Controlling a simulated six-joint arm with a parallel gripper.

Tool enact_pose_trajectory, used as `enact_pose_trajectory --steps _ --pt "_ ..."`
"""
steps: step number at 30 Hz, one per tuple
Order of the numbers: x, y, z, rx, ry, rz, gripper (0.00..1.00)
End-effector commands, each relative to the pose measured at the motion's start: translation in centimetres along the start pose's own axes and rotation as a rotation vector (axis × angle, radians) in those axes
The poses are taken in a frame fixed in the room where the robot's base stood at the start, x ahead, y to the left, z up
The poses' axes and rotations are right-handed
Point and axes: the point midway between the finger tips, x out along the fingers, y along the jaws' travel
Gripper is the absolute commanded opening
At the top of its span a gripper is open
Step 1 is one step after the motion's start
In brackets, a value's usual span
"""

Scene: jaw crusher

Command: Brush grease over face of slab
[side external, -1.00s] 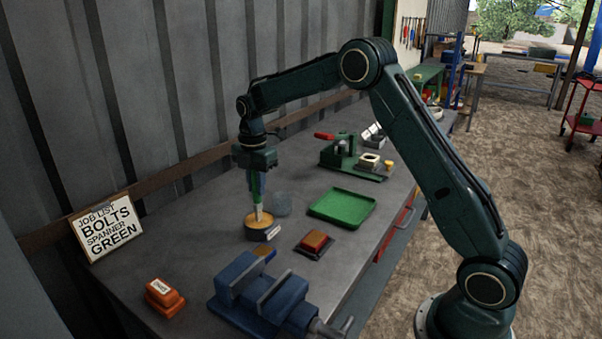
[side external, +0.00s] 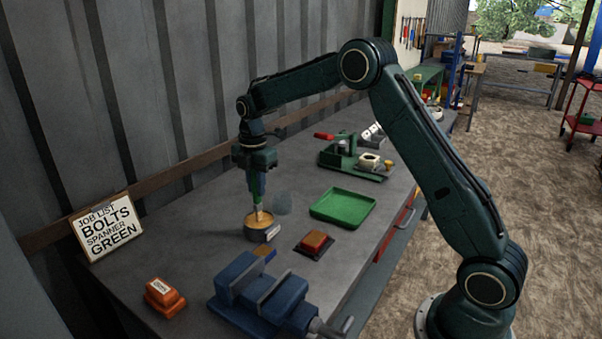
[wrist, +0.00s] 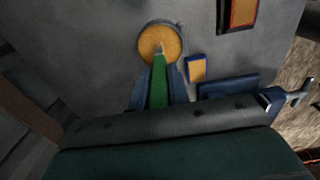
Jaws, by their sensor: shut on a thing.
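My gripper (side external: 256,188) points down and is shut on the green handle of a brush (side external: 257,207). In the wrist view, the green handle (wrist: 158,92) lies between my blue fingers (wrist: 157,88). The brush's pale tip is over the tan grease in a round tin (side external: 257,236); the tin also shows in the wrist view (wrist: 147,30). I cannot tell how deep the tip is. An orange-brown block (side external: 315,239), which looks like the slab, sits on a dark base right of the tin. It is partly cut off in the wrist view (wrist: 242,12).
A blue vise (side external: 250,288) stands in front, with a small blue-edged tan piece (side external: 264,253) behind it. A green tray (side external: 342,206), a green fixture (side external: 350,160), a clear cup (side external: 282,204), an orange box (side external: 163,295) and a sign (side external: 105,228) are around.

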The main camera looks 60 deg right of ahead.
Motion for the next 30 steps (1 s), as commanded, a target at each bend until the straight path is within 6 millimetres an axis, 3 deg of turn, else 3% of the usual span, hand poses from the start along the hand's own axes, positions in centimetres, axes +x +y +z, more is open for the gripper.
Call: enact_pose_trajectory --steps 14,30 --pt "0.1 -0.1 0.0 0.000 0.001 -0.005 0.00" --pt "-2.9 0.0 0.0 0.000 0.000 -0.001 0.00"
